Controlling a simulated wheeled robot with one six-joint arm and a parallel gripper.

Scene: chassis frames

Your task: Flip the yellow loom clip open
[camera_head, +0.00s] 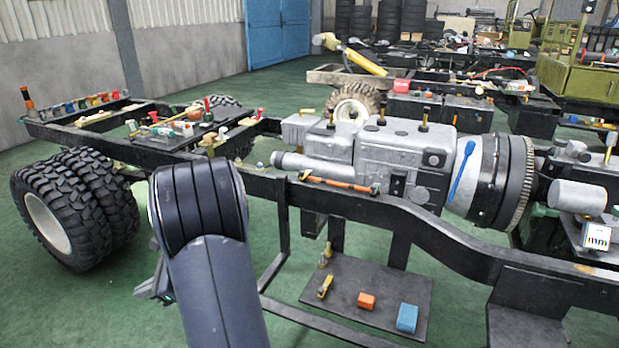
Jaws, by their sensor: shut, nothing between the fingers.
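My arm (210,250) rises in the left foreground. My gripper (152,287) shows only in part at its left side, low beside the chassis frame; it is shut and empty. Two small yellow pieces that look like clips stand on the low dark board under the frame: one yellow piece (325,288) near its left edge, and another yellow piece (326,252) farther back. I cannot tell which is the loom clip, nor whether either is open or closed. My gripper is well left of both and touches neither. My arm hides part of the frame rail.
The black chassis rail (420,222) runs across the middle, with a grey gearbox (405,155) above it and an orange rod (340,184) along it. An orange block (366,301) and a blue block (407,318) lie on the low board (345,318). Large tyres (75,210) stand left.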

